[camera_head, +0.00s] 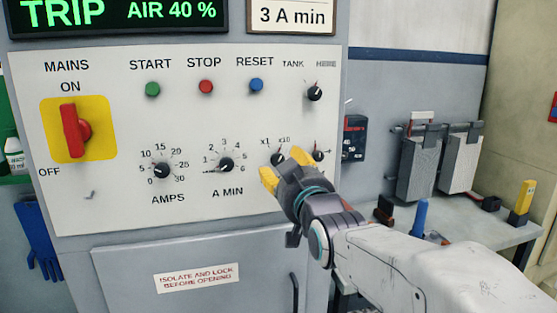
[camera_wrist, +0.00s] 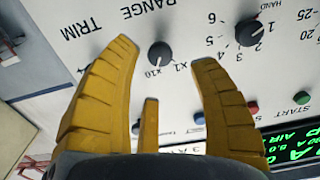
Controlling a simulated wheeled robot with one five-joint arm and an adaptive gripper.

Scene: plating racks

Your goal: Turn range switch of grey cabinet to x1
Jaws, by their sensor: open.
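The grey cabinet's white panel (camera_head: 220,110) carries the black range switch (camera_head: 278,158), a small round knob partly hidden behind my gripper. In the wrist view the range switch (camera_wrist: 160,54) sits beside the word RANGE, with x10 and x1 printed at its edge. Its white mark appears to point toward x10. My gripper (camera_head: 283,166) is open in front of the panel at this knob. In the wrist view its yellow fingers (camera_wrist: 164,54) show on either side of the knob, apart from it in the picture. Contact and remaining depth cannot be told.
The trim knob (camera_head: 318,157) is close to the right of the range switch. The A MIN knob (camera_head: 226,165) is to the left, and the tank knob (camera_head: 315,92) above. A red mains switch (camera_head: 75,132) is far left. A bench (camera_head: 470,240) with racks stands right.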

